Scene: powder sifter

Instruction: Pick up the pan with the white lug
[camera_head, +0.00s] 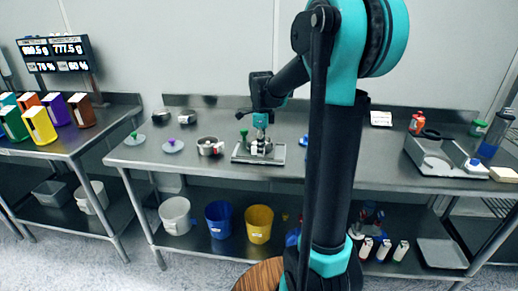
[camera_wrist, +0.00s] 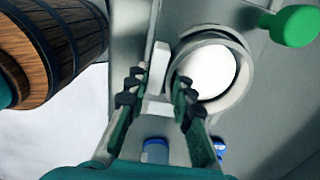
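The pan (camera_wrist: 241,65) with a white lug shows in the wrist view, round and grey, with white filling inside. Its white lug (camera_wrist: 159,66) points toward my gripper (camera_wrist: 158,88). My gripper's fingers are open, one on each side of the lug, with visible gaps. I cannot tell how deep the lug sits between them. In the head view my gripper (camera_head: 261,147) is low over a grey plate (camera_head: 240,155) on the middle table, and largely hides the pan. Another metal pan (camera_head: 207,146), with a reddish and white lug, stands to its left.
A green knob (camera_head: 243,132) stands close behind my gripper, also in the wrist view (camera_wrist: 294,26). Two discs with knobs, green (camera_head: 134,138) and purple (camera_head: 172,145), lie at the table's left. A grey device (camera_head: 440,157) stands at right. Buckets (camera_head: 219,219) are on the lower shelf.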

